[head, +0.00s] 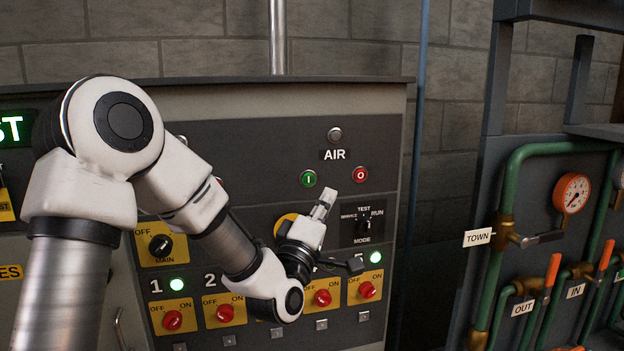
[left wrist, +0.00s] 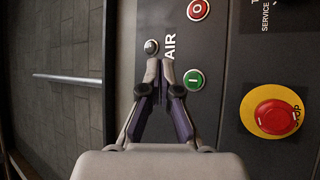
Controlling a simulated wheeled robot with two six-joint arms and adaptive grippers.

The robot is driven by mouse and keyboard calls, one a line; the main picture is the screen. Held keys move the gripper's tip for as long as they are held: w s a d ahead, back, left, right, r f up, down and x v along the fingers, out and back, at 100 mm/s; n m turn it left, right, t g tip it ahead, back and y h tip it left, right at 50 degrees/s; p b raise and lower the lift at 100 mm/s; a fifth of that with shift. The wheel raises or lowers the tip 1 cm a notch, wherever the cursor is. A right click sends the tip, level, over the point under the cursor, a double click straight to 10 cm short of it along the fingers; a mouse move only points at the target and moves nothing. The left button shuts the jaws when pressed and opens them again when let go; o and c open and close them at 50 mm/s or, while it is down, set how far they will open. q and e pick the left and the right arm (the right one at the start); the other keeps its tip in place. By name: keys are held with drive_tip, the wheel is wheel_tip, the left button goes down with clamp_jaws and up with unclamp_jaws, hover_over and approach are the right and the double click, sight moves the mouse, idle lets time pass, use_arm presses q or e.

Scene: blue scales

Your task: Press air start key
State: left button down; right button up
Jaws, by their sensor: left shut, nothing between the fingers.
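The AIR start key is a green round button marked I (head: 308,178), below the AIR label on the dark panel. It also shows in the left wrist view as a green button (left wrist: 193,80). The red O button (head: 360,174) is to its right, and also shows in the left wrist view (left wrist: 198,10). My left gripper (head: 325,200) is shut and empty, in front of the panel just below and right of the green button. In the left wrist view its fingertips (left wrist: 160,69) appear beside the green button, apart from it in the picture. My right gripper is not in view.
A grey lamp (head: 334,134) sits above the AIR label. A red stop button on a yellow disc (left wrist: 273,117) is near the gripper. A mode switch (head: 363,224) and red rotary switches (head: 322,298) are lower. Green pipes (head: 497,240) with a gauge (head: 571,193) stand right.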

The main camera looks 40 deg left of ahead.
sight(308, 179)
use_arm(q)
drive_tip(key=shift+w+a+p, duration=0.35)
drive_tip(key=shift+w+a, duration=0.55)
drive_tip(key=shift+a, duration=0.3)
drive_tip(key=shift+w+a+p, duration=0.4)
drive_tip(key=shift+w+a, duration=0.5)
drive_tip(key=shift+a, duration=0.25)
drive_tip(key=shift+w+a+p, duration=0.35)
drive_tip(key=shift+w+a, duration=0.55)
drive_tip(key=shift+a, duration=0.3)
drive_tip(key=shift+a+f, duration=0.1)
drive_tip(key=shift+a, duration=0.05)
drive_tip(key=shift+w+a, duration=0.1)
drive_tip(key=shift+w, duration=0.05)
drive_tip(key=shift+w+a, duration=0.1)
